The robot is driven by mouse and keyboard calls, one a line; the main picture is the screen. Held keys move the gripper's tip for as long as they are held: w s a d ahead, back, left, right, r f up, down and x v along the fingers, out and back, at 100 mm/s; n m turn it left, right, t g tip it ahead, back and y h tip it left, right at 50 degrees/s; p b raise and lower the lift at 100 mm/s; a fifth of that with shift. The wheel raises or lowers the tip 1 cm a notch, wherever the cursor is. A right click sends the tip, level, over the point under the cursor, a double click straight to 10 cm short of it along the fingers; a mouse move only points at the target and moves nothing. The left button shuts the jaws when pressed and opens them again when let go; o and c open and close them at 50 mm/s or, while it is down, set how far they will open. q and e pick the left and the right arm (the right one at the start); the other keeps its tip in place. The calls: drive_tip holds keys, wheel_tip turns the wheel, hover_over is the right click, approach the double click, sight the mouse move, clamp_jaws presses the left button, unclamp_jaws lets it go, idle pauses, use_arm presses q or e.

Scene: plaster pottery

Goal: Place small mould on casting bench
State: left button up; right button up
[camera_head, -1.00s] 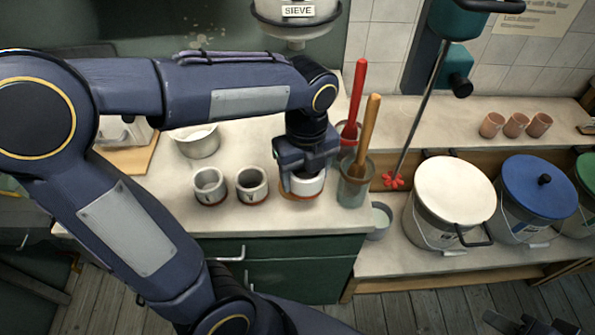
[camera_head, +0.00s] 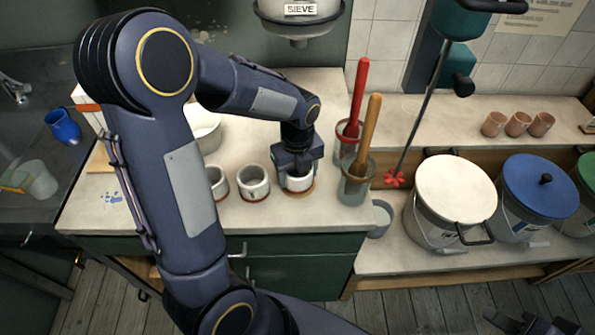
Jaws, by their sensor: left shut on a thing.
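A small white round mould (camera_head: 297,183) is at the right end of a row on the pale worktop. My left gripper (camera_head: 296,168) comes down on it from above and is shut on it, hiding most of its top. The mould appears to be upright over a thin orange-brown disc (camera_head: 300,194); I cannot tell if it touches it. Two similar white moulds with reddish bases, the middle one (camera_head: 253,183) and the left one (camera_head: 217,182), stand beside it. My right gripper (camera_head: 530,324) shows only partly at the bottom right, away from the bench.
Clear pots with a red-handled tool (camera_head: 358,95) and a wooden-handled tool (camera_head: 367,135) stand close on the right. A white bowl (camera_head: 207,134) is behind. A sieve bucket (camera_head: 300,12) hangs above. Lidded buckets (camera_head: 454,190) and three terracotta cups (camera_head: 517,124) are farther right.

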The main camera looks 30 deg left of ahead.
use_arm(q)
drive_tip(key=shift+f, duration=0.1)
drive_tip(key=o, duration=1.2)
drive_tip(key=shift+c, duration=0.2)
wheel_tip(320, 180, up, 11)
drive_tip(key=s+d+n+t+h, duration=0.2)
drive_tip(key=s+n, duration=0.6)
drive_tip(key=n, duration=0.5)
drive_tip(key=s+d+r+n+t+h, duration=0.1)
drive_tip(key=s+d+n+t, duration=0.1)
drive_tip(key=s+n, duration=0.7)
drive_tip(key=n+t, duration=0.1)
drive_tip(key=n, duration=0.4)
drive_tip(key=shift+t+h, duration=0.3)
drive_tip(key=shift+h, duration=0.1)
drive_tip(key=shift+d+r, duration=0.1)
